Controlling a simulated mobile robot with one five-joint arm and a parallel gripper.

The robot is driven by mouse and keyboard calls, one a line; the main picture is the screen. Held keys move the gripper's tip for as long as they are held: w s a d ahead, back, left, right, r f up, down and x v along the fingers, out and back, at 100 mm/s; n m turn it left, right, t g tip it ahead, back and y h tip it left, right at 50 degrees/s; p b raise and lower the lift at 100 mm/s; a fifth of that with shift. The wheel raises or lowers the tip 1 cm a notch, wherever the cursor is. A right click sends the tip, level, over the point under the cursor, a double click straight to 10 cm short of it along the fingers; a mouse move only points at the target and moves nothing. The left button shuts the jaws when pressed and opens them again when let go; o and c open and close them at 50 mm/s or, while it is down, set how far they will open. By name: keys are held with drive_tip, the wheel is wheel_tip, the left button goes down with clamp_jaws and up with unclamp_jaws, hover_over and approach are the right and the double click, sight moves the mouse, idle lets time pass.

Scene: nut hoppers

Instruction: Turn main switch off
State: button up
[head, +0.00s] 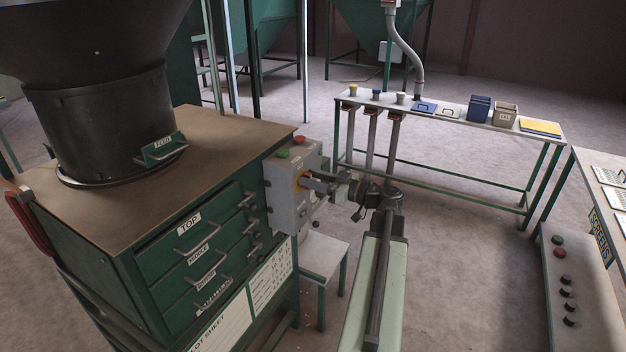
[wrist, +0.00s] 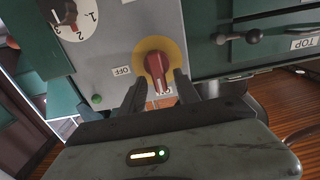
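The main switch is a red rotary knob (wrist: 157,68) on a round yellow plate (wrist: 176,48), mounted on a grey switch box (wrist: 108,58). An OFF label (wrist: 121,71) sits left of the plate in the wrist view. Another label below the knob is partly hidden. The knob's handle points down towards my gripper (wrist: 160,88). My gripper is open, with one dark finger on each side of the handle and small gaps visible. In the head view my gripper (head: 314,183) is at the front of the grey box (head: 283,204) and hides most of the knob.
The box is fixed to a green cabinet (head: 190,270) with labelled drawers and a black hopper (head: 105,120) on top. Green and red buttons (head: 290,147) sit on the box's top. A small stool (head: 325,258) stands below. A long table (head: 450,115) stands behind.

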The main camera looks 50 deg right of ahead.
drive_tip(key=shift+a, duration=0.1)
clamp_jaws()
drive_tip(key=shift+w+d+f+m+b, duration=0.1)
drive_tip(key=shift+d+f+m+b, duration=0.3)
drive_tip(key=shift+m, duration=2.55)
drive_tip(key=shift+w+d+f+m+b, duration=0.1)
drive_tip(key=shift+d+f+m+b, duration=0.25)
drive_tip(key=shift+m, duration=2.65)
drive_tip(key=shift+d+f+m+b, duration=0.35)
drive_tip(key=shift+f+m+b, duration=0.05)
drive_tip(key=shift+m, duration=2.55)
unclamp_jaws()
